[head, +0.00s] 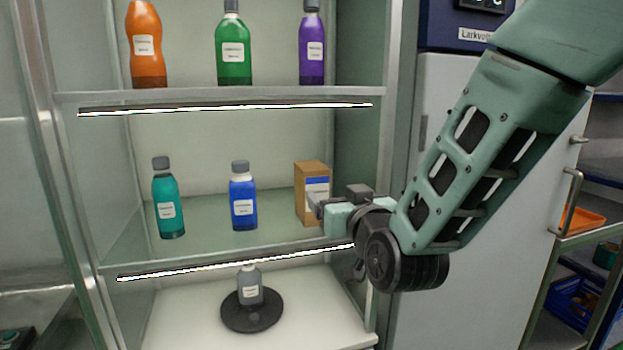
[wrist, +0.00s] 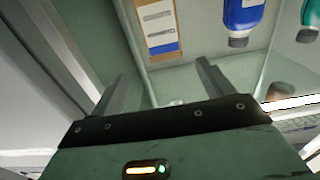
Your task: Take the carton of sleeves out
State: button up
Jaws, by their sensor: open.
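The carton of sleeves (head: 311,178) is a brown box with a white and blue label, standing upright on the middle shelf (head: 130,245) at its right end. In the wrist view the carton (wrist: 157,28) shows its label at the top, ahead of the fingers and roughly in line with the gap between them. My gripper (head: 318,205) is at the shelf's front right, close before the carton, and hides its lower right part. In the wrist view my gripper (wrist: 162,72) is open with nothing between its fingers. I cannot tell whether a finger touches the carton.
A blue bottle (head: 243,200) and a teal bottle (head: 168,203) stand left of the carton. The cabinet's right frame post (head: 377,300) is close to my gripper. A grey bottle (head: 250,288) stands on a black disc (head: 252,318) below. Orange, green and purple bottles stand above.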

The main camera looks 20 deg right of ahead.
aim_at(321, 180)
jog(key=w+p, duration=0.4)
jog(key=w, duration=0.5)
jog(key=shift+w, duration=0.35)
jog(key=w, duration=0.1)
jog(key=w+p, duration=0.1)
jog(key=w, duration=0.1)
jog(key=w+p, duration=0.1)
jog(key=shift+w+a+r, duration=0.35)
jog(key=shift+w+f, duration=0.1)
jog(key=shift+w, duration=0.2)
jog(key=shift+c, duration=0.3)
jog(key=c, duration=1.2)
